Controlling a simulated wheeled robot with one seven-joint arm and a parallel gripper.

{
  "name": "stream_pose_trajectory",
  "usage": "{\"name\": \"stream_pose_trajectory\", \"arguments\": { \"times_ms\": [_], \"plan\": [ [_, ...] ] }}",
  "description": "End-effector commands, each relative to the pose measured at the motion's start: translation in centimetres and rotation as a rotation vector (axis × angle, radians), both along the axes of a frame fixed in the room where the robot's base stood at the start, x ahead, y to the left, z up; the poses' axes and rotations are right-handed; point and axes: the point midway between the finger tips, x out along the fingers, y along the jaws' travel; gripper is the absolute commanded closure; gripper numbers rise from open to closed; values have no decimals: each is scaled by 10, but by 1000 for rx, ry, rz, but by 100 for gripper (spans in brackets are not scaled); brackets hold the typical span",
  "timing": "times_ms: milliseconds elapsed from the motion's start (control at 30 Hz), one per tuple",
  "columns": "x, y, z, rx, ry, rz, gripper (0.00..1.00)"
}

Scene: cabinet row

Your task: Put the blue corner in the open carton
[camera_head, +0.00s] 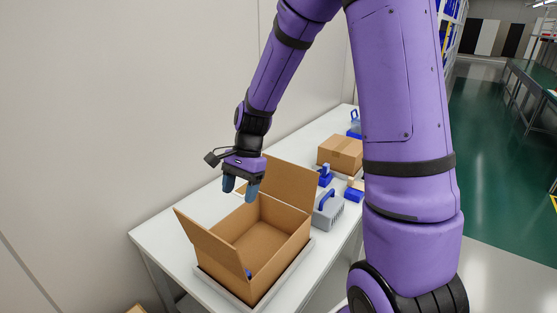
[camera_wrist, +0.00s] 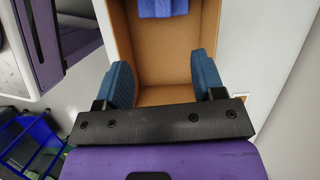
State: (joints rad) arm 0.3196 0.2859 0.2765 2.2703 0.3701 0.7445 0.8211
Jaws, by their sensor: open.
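The open carton (camera_head: 286,256) stands on the near part of the white table with its flaps up. It fills the upper middle of the wrist view (camera_wrist: 165,48). A blue piece, which looks like the blue corner (camera_wrist: 162,8), lies inside the carton at the top of the wrist view. In the head view only a small blue patch of it (camera_head: 248,273) shows by the near wall; the rest is hidden. My gripper (camera_head: 240,190) is above the carton, fingers pointing down. In the wrist view its fingers (camera_wrist: 162,68) are wide apart with nothing between them.
A grey holder with a blue handle (camera_head: 328,212) stands right of the carton. Small blue pieces (camera_head: 325,175) and a closed carton (camera_head: 341,154) are farther back on the table (camera_head: 158,235). A wall runs along the table's left side. A blue crate (camera_wrist: 38,145) shows at lower left.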

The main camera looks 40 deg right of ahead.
Motion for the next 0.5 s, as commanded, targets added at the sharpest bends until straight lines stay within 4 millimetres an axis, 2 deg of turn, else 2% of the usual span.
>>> {"name": "stream_pose_trajectory", "arguments": {
  "times_ms": [33, 200, 500],
  "plan": [
    [-5, 0, 14, -18, -35, 40, 37],
    [-27, -1, 57, -86, -147, 206, 37],
    [-75, -4, 125, -207, -331, 489, 37]
  ]
}}
